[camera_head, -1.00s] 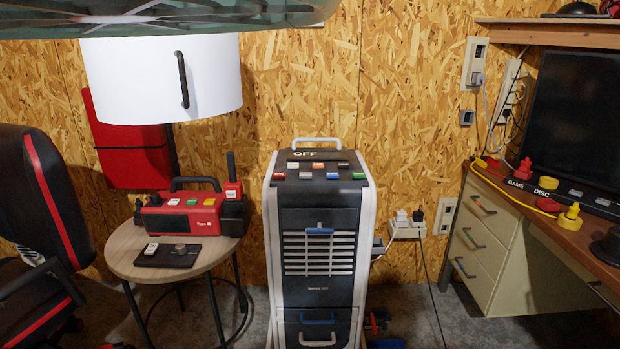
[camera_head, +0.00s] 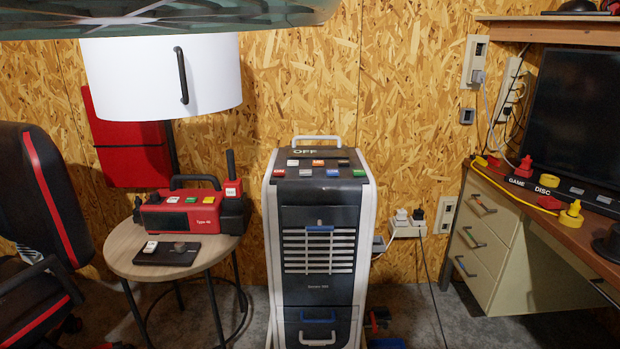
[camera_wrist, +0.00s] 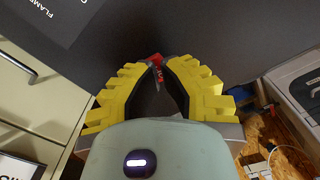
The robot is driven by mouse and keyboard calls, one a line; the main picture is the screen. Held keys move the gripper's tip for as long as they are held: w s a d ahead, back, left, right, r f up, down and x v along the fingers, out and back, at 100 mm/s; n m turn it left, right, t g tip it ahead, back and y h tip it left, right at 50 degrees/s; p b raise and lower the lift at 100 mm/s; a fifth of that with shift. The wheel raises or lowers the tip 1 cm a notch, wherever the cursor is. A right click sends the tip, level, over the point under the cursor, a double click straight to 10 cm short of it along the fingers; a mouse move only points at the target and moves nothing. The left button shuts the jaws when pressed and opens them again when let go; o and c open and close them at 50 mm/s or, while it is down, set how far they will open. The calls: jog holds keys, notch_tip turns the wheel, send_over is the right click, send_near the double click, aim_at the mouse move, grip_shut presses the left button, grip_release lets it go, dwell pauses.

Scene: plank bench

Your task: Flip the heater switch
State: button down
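A tall black and white floor unit (camera_head: 318,268), apparently the heater, stands in the middle of the head view. Its sloped top shows the word OFF and several small coloured buttons (camera_head: 319,172). I cannot tell which one is the heater switch. My gripper (camera_wrist: 160,65) shows in the wrist view with yellow stepped fingers. Its tips come together in front of a dark surface. A small red piece with pale marks shows at the tips; I cannot tell whether it is held. The gripper is not in the head view.
A round table (camera_head: 120,240) with a red device (camera_head: 190,212) stands left of the unit, beside a black and red chair (camera_head: 48,200). A desk (camera_head: 540,222) with drawers and a monitor is at right. A white outlet box (camera_head: 405,230) with cables sits close to the unit's right side.

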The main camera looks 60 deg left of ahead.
jog(key=shift+f, duration=0.35)
jog(key=shift+r, duration=0.1)
jog(key=shift+r+p, duration=3)
jog(key=shift+r, duration=0.45)
